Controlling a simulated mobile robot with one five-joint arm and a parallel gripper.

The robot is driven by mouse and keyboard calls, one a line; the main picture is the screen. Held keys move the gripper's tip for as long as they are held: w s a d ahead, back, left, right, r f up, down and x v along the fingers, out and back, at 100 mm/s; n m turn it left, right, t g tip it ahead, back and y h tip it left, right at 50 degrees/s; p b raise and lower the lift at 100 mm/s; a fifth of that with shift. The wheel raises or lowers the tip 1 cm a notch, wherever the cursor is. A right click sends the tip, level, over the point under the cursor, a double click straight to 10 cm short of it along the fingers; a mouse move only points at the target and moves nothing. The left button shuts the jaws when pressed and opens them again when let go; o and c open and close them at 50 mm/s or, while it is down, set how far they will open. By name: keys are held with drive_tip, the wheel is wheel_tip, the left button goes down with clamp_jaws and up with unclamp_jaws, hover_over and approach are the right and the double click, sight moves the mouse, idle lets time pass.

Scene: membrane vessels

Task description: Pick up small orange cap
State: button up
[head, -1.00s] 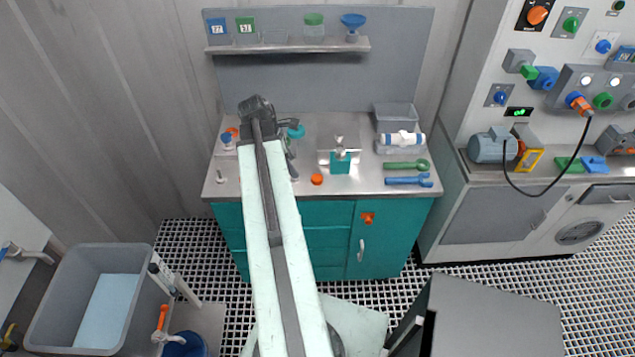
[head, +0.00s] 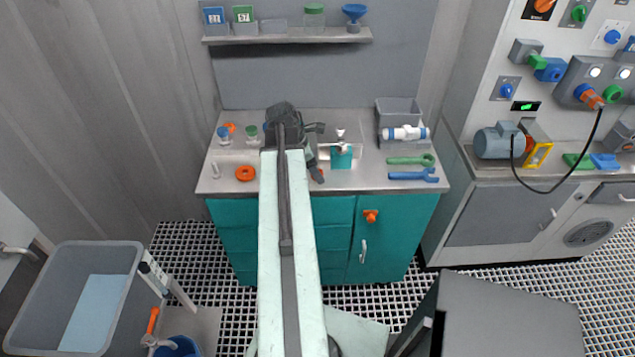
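My gripper (head: 317,153) hangs over the middle of the bench top, just left of the teal block. Its two dark fingers look spread apart, with nothing seen between them. An orange ring-like piece (head: 245,173) lies on the bench left of my arm. Another small orange piece (head: 230,127) sits farther back at the left, near a blue-topped jar.
The teal block (head: 341,157) in a metal holder stands right of my gripper. A green wrench (head: 408,160), a blue wrench (head: 412,175) and a white-and-blue cylinder (head: 403,133) lie farther right. A blue-topped jar (head: 223,134) stands back left. A shelf (head: 290,36) hangs above.

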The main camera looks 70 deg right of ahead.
drive_tip(key=shift+f, duration=0.2)
clamp_jaws()
wheel_tip(320, 180, up, 10)
drive_tip(key=p, duration=1)
drive_tip(key=shift+p, duration=0.3)
